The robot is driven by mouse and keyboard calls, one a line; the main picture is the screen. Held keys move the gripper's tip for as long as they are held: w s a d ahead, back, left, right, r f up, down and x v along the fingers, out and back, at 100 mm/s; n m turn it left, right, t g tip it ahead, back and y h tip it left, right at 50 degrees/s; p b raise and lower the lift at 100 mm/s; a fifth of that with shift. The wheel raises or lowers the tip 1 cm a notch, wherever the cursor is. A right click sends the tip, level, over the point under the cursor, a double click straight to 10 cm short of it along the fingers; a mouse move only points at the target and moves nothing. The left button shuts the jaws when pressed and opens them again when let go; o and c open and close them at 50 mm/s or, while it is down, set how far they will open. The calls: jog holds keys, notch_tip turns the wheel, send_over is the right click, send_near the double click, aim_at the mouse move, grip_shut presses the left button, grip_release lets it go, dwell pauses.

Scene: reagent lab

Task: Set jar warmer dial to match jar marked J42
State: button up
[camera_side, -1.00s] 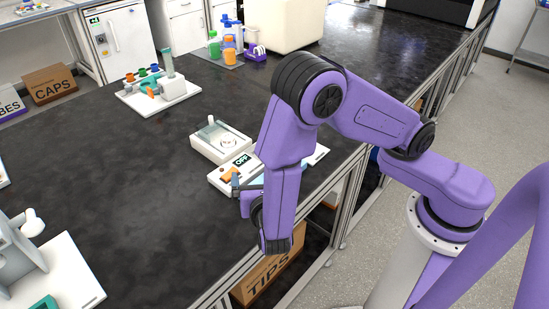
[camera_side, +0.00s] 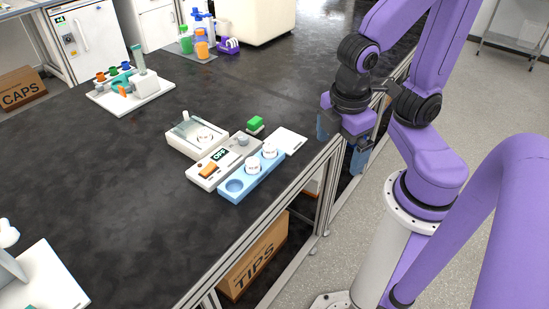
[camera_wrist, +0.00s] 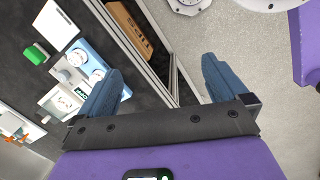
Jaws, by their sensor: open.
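The jar warmer (camera_side: 202,177) is a white box with a display reading OFF, an orange-brown switch (camera_side: 208,171) and a grey round dial (camera_side: 243,141). Beside it is a blue rack (camera_side: 222,190) with one empty well and two white-lidded jars, the middle one (camera_side: 253,168) and the far one (camera_side: 269,152). Marks on the lids are too small to read, so I cannot tell which is J42. My gripper (camera_side: 342,140) is open and empty, right of the rack near the bench edge. In the wrist view its blue fingers (camera_wrist: 162,78) are spread apart.
A white device (camera_side: 180,140) with a round white part stands behind the warmer. A green block (camera_side: 255,124) and a white plate (camera_side: 292,141) lie near the rack. A rack with coloured caps (camera_side: 130,90) is farther back. The dark bench at left is mostly clear.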

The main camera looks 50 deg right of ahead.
jog(key=shift+s+r+m+y, duration=0.45)
jog(key=shift+s+y, duration=0.25)
jog(key=shift+s, duration=0.1)
jog(key=shift+s+r, duration=0.1)
jog(key=shift+c, duration=0.7)
jog(key=shift+a, duration=0.1)
jog(key=c, duration=0.5)
jog(key=shift+m, duration=0.75)
jog(key=w+a, duration=0.1)
jog(key=w, duration=0.2)
jog(key=w+a+r, duration=0.1)
jog(key=w, duration=0.1)
jog(key=w+a, duration=0.1)
jog(key=w, duration=0.2)
jog(key=shift+w+r, duration=0.15)
jog(key=shift+w, duration=0.2)
jog(key=shift+c, duration=0.5)
jog(key=m, duration=0.4)
send_over(243, 137)
notch_tip(243, 137, down, 3)
notch_tip(243, 137, down, 17)
jog(key=shift+w+f, duration=0.1)
jog(key=shift+f, duration=0.05)
